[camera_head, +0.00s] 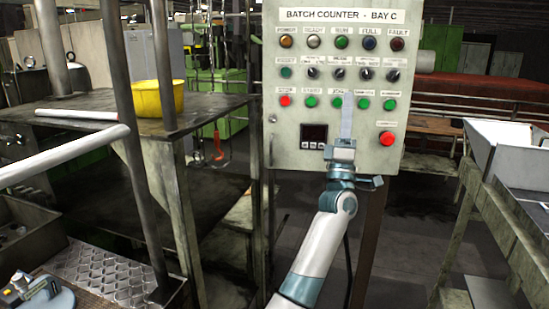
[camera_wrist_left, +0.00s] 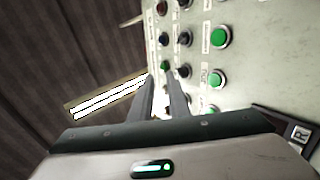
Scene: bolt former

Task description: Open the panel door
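The grey panel door (camera_head: 290,75) is labelled "BATCH COUNTER - BAY C" and looks shut. It carries rows of lamps, knobs and buttons, a dark display (camera_head: 314,133) and a large red button (camera_head: 387,138). A small round lock (camera_head: 272,118) and a thin dark upright piece, perhaps a handle (camera_head: 271,150), are at its left edge. My left gripper (camera_head: 347,100) is in front of the lower middle of the panel, fingers up. In the left wrist view, its fingers (camera_wrist_left: 162,85) have a narrow gap with nothing clearly held. Contact with the panel cannot be told. My right gripper is not in view.
A dark workbench (camera_head: 95,125) with a yellow bowl (camera_head: 158,98) and metal posts stands left of the panel. A bench with a white tray (camera_head: 495,140) stands at the right. Open floor (camera_head: 405,215) shows between panel and right bench.

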